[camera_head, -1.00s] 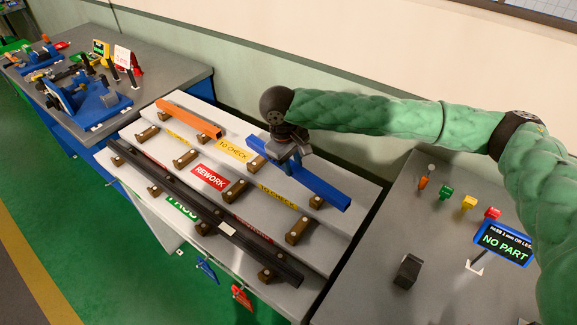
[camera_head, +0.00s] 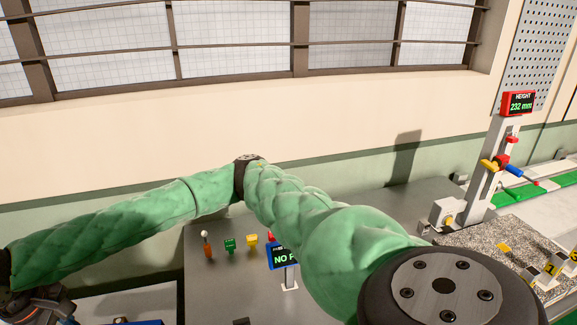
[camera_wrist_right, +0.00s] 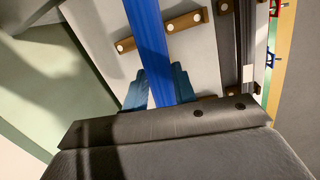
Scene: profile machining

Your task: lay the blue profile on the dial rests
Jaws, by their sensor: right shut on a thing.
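The blue profile (camera_wrist_right: 148,35) is a long straight bar. In the right wrist view my right gripper (camera_wrist_right: 158,82) is shut on it, with one blue fingertip on each side. The profile runs over the pale rack and its brown, studded supports; whether it touches them I cannot tell. In the head view my right arm reaches to the lower left, and only its wrist shows there. On the grey bench a dark block (camera_head: 241,321), perhaps one of the dial rests, shows at the bottom edge. A display (camera_head: 284,258) is partly hidden by my arm. My left gripper is out of view.
Small coloured pieces, among them a green one (camera_head: 230,245) and a yellow one (camera_head: 252,240), stand at the bench's back. A height gauge (camera_head: 502,150) reading 232 mm stands at right by a speckled granite plate (camera_head: 480,240). A dark profile (camera_wrist_right: 248,45) lies on the rack.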

